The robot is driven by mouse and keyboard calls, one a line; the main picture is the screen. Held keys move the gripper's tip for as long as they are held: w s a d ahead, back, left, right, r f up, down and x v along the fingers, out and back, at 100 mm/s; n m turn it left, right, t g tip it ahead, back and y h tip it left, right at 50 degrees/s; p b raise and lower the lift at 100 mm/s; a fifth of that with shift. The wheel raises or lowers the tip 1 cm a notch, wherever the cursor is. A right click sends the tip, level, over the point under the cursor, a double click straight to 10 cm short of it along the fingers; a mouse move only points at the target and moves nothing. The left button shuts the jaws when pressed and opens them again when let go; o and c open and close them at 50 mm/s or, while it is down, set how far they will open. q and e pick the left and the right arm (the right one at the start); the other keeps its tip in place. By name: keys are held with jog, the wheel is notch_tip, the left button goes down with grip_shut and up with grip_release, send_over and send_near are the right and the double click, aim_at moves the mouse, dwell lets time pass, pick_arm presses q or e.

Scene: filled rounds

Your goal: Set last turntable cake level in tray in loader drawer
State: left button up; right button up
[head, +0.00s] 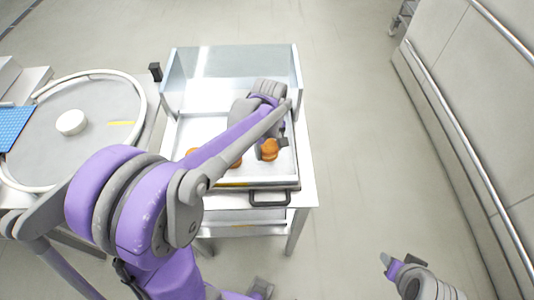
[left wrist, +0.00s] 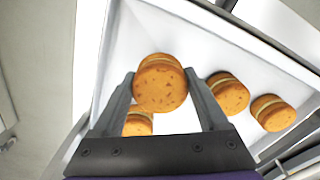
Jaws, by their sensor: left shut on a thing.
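My left gripper (left wrist: 160,100) is shut on an orange-brown cake (left wrist: 160,83) with a pale filling line, over the white tray (left wrist: 215,30). The held cake also shows between the fingers in the head view (head: 270,149). I cannot tell whether it touches the tray floor. Other cakes lie in the tray: one below the held cake (left wrist: 138,123) and two to its right (left wrist: 228,92) (left wrist: 272,113). The tray (head: 200,130) sits in the loader drawer (head: 235,187); my arm hides part of it. My right gripper (head: 387,260) is at the lower right, away from the tray; its jaw opening is unclear.
The round grey turntable (head: 75,150), at the left, carries a white disc (head: 71,122) and no cake in its visible part. A clear guard (head: 230,68) stands behind the tray. The drawer handle (head: 269,199) is at the front. Open floor (head: 355,140) lies to the right.

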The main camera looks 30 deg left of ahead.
aim_at(269, 156)
pick_arm(q)
notch_tip(269, 156, down, 3)
jog(key=shift+f, duration=0.15)
jog(key=shift+f, duration=0.15)
jog(key=o, duration=0.8)
jog(key=shift+c, duration=0.2)
